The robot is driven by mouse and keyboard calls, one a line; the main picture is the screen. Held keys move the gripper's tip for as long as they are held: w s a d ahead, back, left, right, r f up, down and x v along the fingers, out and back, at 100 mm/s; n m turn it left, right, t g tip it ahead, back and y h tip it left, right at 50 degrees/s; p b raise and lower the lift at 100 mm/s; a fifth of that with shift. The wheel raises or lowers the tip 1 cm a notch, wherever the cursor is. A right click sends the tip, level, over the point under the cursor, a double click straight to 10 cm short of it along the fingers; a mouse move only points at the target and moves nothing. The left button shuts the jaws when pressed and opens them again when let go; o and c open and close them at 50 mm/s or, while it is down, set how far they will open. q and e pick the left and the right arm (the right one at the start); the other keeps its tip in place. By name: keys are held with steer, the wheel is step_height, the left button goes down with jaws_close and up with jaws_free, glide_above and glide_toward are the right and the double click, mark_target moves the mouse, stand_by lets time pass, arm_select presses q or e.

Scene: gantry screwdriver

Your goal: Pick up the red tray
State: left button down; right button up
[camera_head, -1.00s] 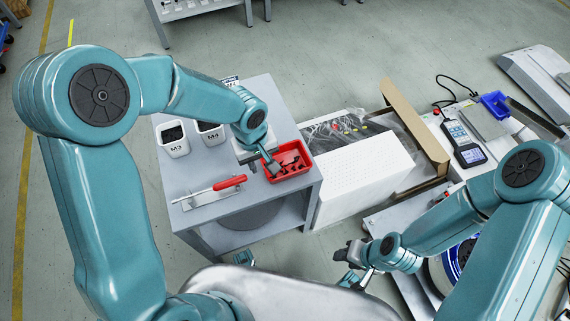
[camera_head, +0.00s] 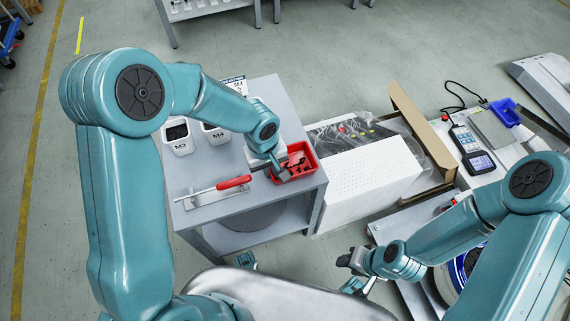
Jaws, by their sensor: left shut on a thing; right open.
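The red tray (camera_head: 304,167) is a small open box with dark parts in it, at the right edge of the grey table (camera_head: 225,218). My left gripper (camera_head: 278,171) comes down from the left and is shut on the tray's left side. The gripper hides part of that side, and I cannot tell whether the tray is lifted off the table. My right gripper (camera_head: 349,270) is open and empty, low in the view, well to the right of and below the tray.
White bins marked M3 (camera_head: 179,143) and M4 (camera_head: 215,136) stand behind. A red-handled screwdriver (camera_head: 234,183) lies on a holder at the table's front. A white box (camera_head: 365,180) stands right of the table. A handheld meter (camera_head: 470,148) and blue bin (camera_head: 504,112) lie further right.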

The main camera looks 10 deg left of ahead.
arm_select(q)
steer(key=shift+r, duration=0.1)
steer(key=w+a+r+m+p, duration=0.1)
steer(key=a+r+m+p, duration=0.1)
steer(key=r+p, duration=0.9)
steer(key=a+r+m+p, duration=0.3)
steer(key=r+p, duration=0.8)
steer(key=r, duration=1)
steer(key=shift+w+a+m+g, duration=0.2)
steer(key=shift+w+m+g, duration=0.15)
steer(key=shift+m, duration=0.55)
